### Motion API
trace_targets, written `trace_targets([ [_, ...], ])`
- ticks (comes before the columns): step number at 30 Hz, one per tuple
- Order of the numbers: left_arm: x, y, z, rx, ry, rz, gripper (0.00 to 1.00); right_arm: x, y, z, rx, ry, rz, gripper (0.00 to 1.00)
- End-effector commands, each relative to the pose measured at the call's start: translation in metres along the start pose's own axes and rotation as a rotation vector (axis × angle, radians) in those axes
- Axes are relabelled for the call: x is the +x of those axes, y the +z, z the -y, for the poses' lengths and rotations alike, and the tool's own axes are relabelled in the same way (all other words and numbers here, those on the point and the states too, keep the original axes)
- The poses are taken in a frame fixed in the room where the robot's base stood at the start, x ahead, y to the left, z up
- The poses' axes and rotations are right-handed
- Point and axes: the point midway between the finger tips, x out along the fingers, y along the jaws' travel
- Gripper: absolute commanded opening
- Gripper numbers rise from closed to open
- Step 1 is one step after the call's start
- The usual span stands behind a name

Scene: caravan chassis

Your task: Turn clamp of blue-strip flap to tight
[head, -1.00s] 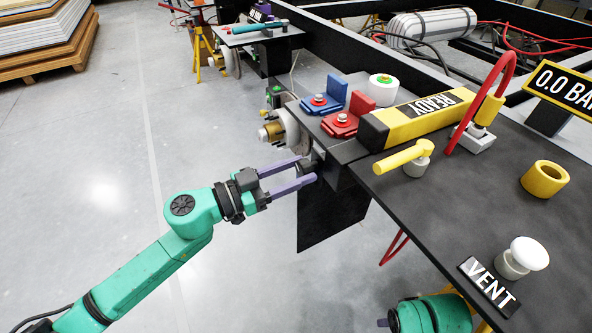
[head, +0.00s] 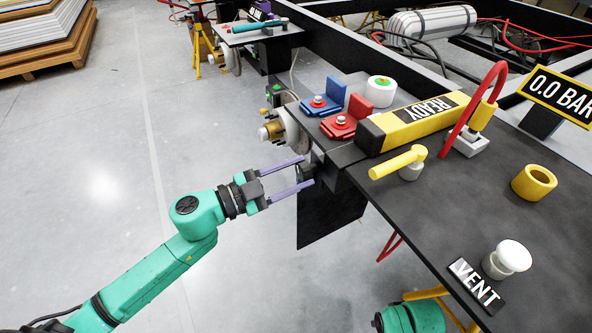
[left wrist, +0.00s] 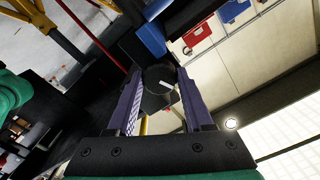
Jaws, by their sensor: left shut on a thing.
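My left gripper (head: 308,172) reaches from the left to the side edge of the dark deck. Its two purple fingers are on either side of a dark round clamp knob, partly hidden in the head view. In the left wrist view the clamp knob (left wrist: 158,78) sits between the fingertips, with a short white mark on its face, and the gripper is shut on it. A blue strip (left wrist: 151,38) shows just beyond the knob there. A black flap (head: 328,218) hangs below the deck edge. My right gripper is not in view; only a green part of my arm shows at the bottom.
On the deck (head: 440,200) stand red (head: 338,126) and blue (head: 320,104) brackets, a yellow READY bar (head: 420,118), a yellow-handled lever (head: 398,163), a yellow ring (head: 534,182) and a white VENT knob (head: 512,256).

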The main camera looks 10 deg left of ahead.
Motion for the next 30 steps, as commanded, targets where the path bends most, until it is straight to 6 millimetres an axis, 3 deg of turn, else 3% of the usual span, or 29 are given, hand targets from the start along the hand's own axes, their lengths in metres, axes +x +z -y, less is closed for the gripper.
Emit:
trace_targets([
  [20,-0.0001,0.0008,-0.0009,0.078,0.001,0.001,0.0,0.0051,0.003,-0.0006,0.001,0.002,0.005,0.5],
  [21,-0.0001,0.0008,-0.0009,0.078,0.001,0.001,0.67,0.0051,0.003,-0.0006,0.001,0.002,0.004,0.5],
  [22,-0.0001,0.0008,-0.0009,0.078,0.001,0.001,0.78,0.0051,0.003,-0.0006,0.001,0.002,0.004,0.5],
  [30,0.0,0.0003,-0.0005,0.078,0.001,0.0,0.81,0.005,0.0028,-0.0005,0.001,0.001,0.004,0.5],
])
